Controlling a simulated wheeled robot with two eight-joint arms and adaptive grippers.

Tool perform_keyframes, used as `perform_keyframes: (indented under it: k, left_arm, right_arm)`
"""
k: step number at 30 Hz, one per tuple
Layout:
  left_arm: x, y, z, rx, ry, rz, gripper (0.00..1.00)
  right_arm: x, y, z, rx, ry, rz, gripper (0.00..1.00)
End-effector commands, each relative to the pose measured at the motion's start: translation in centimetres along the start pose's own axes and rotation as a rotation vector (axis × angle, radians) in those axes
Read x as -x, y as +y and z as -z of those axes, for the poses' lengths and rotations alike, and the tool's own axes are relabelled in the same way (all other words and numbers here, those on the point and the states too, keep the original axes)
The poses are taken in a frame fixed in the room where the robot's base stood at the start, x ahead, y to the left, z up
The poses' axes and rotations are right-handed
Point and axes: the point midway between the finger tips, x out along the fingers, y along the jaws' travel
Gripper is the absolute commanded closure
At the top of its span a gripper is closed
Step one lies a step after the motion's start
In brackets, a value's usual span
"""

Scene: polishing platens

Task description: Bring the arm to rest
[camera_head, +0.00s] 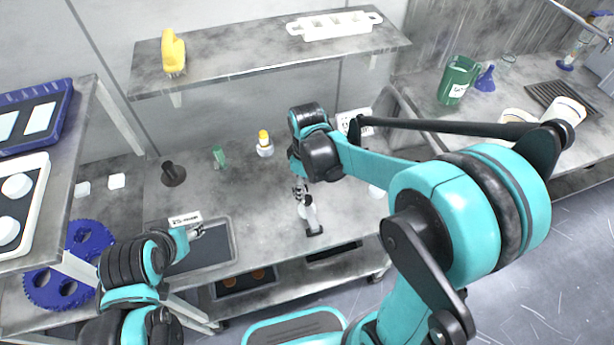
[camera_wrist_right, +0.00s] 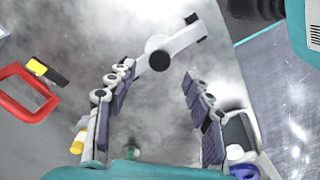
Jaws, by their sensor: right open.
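My right gripper (camera_head: 300,189) is over the middle of the grey bench, its arm reaching in from the right. In the right wrist view its two fingers are spread apart with nothing between them (camera_wrist_right: 158,74). A white tool with black ends (camera_head: 309,214) is just beyond the fingertips; it also shows in the wrist view (camera_wrist_right: 178,42). It looks apart from the fingers. My left gripper (camera_head: 197,231) is low at the left, near a dark grey mat; its fingers are too small to tell whether they are open or shut.
A white bottle with a yellow cap (camera_head: 265,146), a green item (camera_head: 218,157) and a dark stand (camera_head: 173,174) are at the back of the bench. A shelf (camera_head: 270,63) is above. A rack with trays (camera_head: 50,210) is at the left. A green jug (camera_head: 457,80) is on the right counter.

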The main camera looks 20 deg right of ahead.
Motion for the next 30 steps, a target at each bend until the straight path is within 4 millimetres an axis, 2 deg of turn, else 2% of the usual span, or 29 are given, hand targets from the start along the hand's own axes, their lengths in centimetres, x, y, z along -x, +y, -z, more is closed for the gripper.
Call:
perform_keyframes:
  k: [3,6,10,17,23,30]
  left_arm:
    - [0.0,0.0,0.0,0.0,0.0,0.0,0.49]
    - [0.0,0.0,0.0,0.0,0.0,0.0,0.49]
    - [0.0,0.0,0.0,0.0,0.0,0.0,0.49]
    - [0.0,0.0,0.0,0.0,0.0,0.0,0.49]
    - [-0.3,0.0,-0.2,0.0,0.0,0.0,0.49]
    - [-0.8,0.0,-0.6,0.0,0.0,0.0,0.49]
  right_arm:
    - [2.4,0.0,0.0,0.0,0.0,0.0,0.48]
    - [3.8,0.0,0.0,0.0,0.0,0.0,0.48]
    - [4.9,0.0,0.0,0.0,0.0,0.0,0.48]
    - [5.4,-0.1,-0.3,-0.016,0.009,-0.008,0.48]
    - [7.0,-1.1,-2.9,-0.186,0.113,-0.085,0.48]
    - [8.2,-2.9,-7.3,-0.509,0.342,-0.197,0.48]
